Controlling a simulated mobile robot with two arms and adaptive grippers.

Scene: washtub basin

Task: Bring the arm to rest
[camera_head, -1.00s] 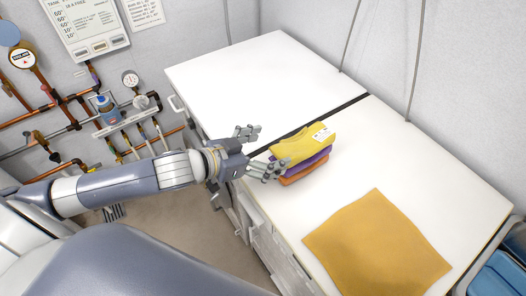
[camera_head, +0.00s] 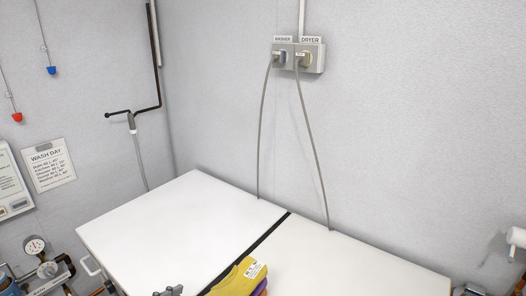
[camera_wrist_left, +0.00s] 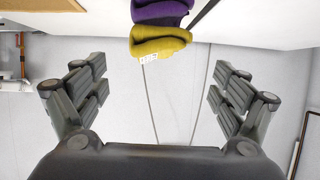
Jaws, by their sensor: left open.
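My left gripper (camera_wrist_left: 153,95) is open and empty in the left wrist view, its two fingers spread wide apart. Only a fingertip part of it shows at the bottom edge of the head view (camera_head: 168,291). A stack of folded cloths lies on the white top, beyond the gripper and apart from it. Its yellow cloth (camera_head: 235,281) with a white label and a bit of purple cloth (camera_head: 261,288) show at the bottom of the head view. The wrist view shows the yellow cloth (camera_wrist_left: 160,41) and purple cloth (camera_wrist_left: 160,12). My right gripper is not seen.
Two white machine tops (camera_head: 185,230) meet at a dark gap (camera_head: 255,246). Cords hang from a washer and dryer outlet box (camera_head: 299,57) on the wall behind. Pipes and a gauge (camera_head: 34,245) stand at the left. The visible top behind the cloths is clear.

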